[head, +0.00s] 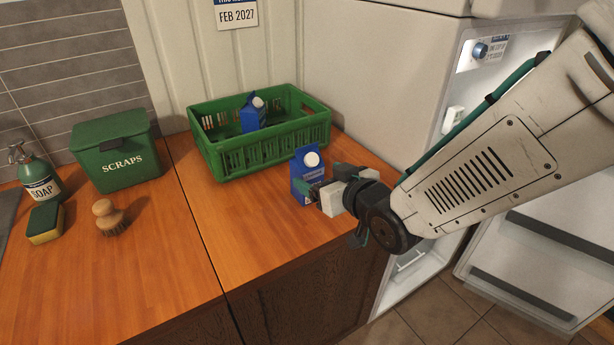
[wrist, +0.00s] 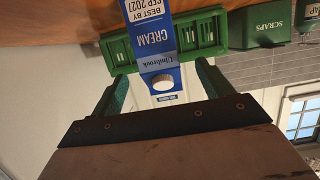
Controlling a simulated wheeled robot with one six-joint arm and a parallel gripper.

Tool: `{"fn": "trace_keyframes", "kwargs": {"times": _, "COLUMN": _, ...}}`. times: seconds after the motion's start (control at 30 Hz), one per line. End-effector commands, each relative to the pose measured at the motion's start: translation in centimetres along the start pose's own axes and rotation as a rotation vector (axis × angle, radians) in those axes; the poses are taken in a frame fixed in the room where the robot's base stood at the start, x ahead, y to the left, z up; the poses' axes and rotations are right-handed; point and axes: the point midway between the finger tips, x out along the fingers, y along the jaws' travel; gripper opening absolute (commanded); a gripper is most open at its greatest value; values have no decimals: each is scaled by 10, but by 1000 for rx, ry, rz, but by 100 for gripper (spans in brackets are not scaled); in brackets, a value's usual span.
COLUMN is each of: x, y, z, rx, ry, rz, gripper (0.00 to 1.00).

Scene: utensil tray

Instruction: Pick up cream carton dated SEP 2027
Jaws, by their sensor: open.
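A blue cream carton (head: 303,164) with a white cap stands upright on the wooden counter, right of the green crate. In the wrist view, which is upside down, the carton (wrist: 150,38) reads "CREAM" and "BEST BY SEP 2027". My gripper (head: 318,180) is open at the carton's right side in the head view. In the wrist view my gripper (wrist: 163,76) has one finger on each side of the carton's line, with gaps on both sides. I cannot tell whether the carton is between the fingertips. Another blue carton (head: 249,119) leans in the crate, its date unreadable.
The green crate (head: 270,155) stands behind the carton. A scraps bin (head: 117,160), soap bottle (head: 40,181), sponge (head: 45,223) and brush (head: 108,217) are at left. A wall sign (head: 237,15) reads "FEB 2027". An open fridge (head: 440,110) is at right. The front counter is clear.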

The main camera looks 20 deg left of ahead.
Motion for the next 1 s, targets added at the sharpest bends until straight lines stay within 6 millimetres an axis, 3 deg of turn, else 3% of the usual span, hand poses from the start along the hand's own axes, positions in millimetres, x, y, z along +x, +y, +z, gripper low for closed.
{"fn": "trace_keyframes", "kwargs": {"times": 0.43, "x": 59, "y": 1, "z": -1, "rx": 0, "ry": -3, "rz": 3, "gripper": 79}}
{"fn": "trace_keyframes", "kwargs": {"times": 0.73, "x": 66, "y": 2, "z": -2, "rx": 1, "ry": -3, "rz": 3, "gripper": 79}}
{"fn": "trace_keyframes", "kwargs": {"times": 0.77, "x": 66, "y": 2, "z": -2, "rx": 1, "ry": -3, "rz": 3, "gripper": 76}}
{"fn": "trace_keyframes", "kwargs": {"times": 0.97, "x": 66, "y": 2, "z": -2, "rx": 1, "ry": -3, "rz": 3, "gripper": 20}}
{"fn": "trace_keyframes", "kwargs": {"times": 1.0, "x": 66, "y": 2, "z": -2, "rx": 1, "ry": -3, "rz": 3, "gripper": 19}}
